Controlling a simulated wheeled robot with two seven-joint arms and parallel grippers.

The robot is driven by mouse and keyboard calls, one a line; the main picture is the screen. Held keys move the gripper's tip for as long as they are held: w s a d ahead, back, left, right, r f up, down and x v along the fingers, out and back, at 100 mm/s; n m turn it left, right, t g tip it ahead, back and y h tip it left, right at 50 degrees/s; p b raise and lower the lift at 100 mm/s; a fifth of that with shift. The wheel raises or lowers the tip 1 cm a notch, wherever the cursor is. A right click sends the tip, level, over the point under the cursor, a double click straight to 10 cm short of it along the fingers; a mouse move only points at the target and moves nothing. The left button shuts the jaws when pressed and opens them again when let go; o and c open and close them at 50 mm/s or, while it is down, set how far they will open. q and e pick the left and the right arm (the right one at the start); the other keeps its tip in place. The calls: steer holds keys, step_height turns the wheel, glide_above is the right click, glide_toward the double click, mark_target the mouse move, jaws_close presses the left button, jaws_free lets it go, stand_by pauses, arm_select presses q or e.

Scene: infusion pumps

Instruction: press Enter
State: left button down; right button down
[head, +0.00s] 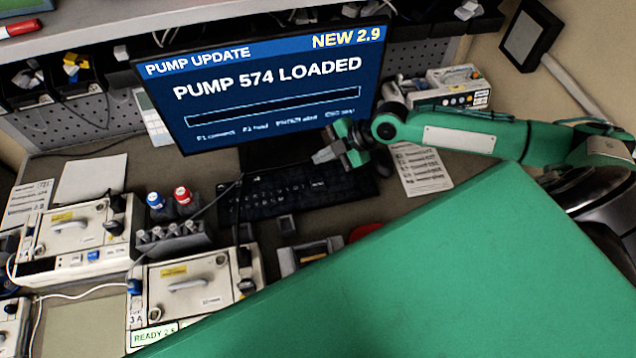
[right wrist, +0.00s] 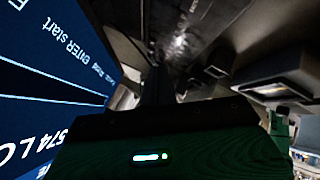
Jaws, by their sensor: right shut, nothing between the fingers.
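The black keyboard (head: 262,196) lies on the desk below the monitor. A key with small pale lettering (head: 318,184) shows near its right part, but I cannot read it surely as Enter. My right gripper (head: 326,156) is shut and empty, over the upper right end of the keyboard and in front of the monitor's lower edge. I cannot tell its height above the keys. The monitor (head: 275,85) reads "PUMP 574 LOADED" above an empty dark bar. In the right wrist view the screen (right wrist: 50,75) shows "ENTER start"; the keys are not clear there. My left gripper is not in view.
Infusion pumps (head: 190,284) stand at the left and front. Red and blue capped bottles (head: 183,199) stand left of the keyboard. A printed sheet (head: 421,168) lies right of it. A white device (head: 447,90) stands behind my right arm.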

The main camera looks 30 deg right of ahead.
steer(key=b, duration=0.5)
glide_above(322, 184)
step_height(322, 184, down, 7)
steer(key=shift+f, duration=0.15)
steer(key=shift+f+b, duration=0.4)
steer(key=shift+f, duration=0.35)
stand_by(1.0)
steer(key=shift+f+b, duration=0.35)
steer(key=shift+b, duration=0.1)
steer(key=shift+f+b, duration=0.4)
stand_by(0.5)
stand_by(0.4)
steer(key=shift+r+p, duration=0.45)
steer(key=shift+r, duration=0.4)
steer(key=shift+r+p, duration=1.65)
steer(key=shift+r, duration=0.85)
